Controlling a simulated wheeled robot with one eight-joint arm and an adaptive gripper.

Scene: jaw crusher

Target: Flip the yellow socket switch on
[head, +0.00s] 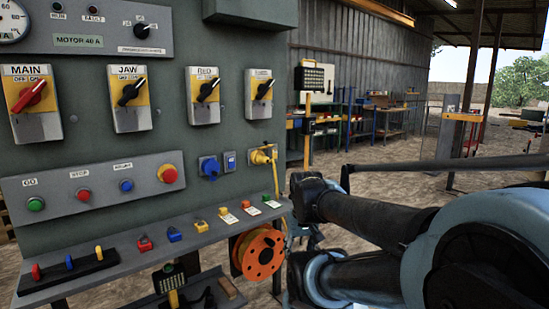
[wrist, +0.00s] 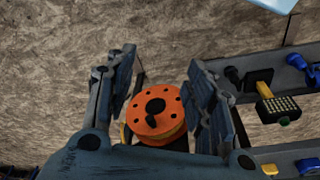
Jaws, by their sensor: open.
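The yellow socket (head: 262,156) is on the right edge of the grey-green panel in the head view, with a yellow cable hanging from it. Its switch is too small to make out, so I cannot tell its position. A blue socket (head: 209,168) with a small blue switch (head: 229,160) beside it sits just to the left. My gripper (wrist: 162,76) is open and empty in the wrist view, its two fingers wide apart. An orange cable reel (wrist: 155,115) shows beyond and between the fingers. The yellow socket is not identifiable in the wrist view.
The orange reel (head: 258,253) hangs below the panel's ledge (head: 190,236), which carries several small coloured parts. Rotary switches and push buttons cover the panel further left. My arm fills the lower right of the head view. Open dirt ground lies behind, with workbenches (head: 378,118) at the back.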

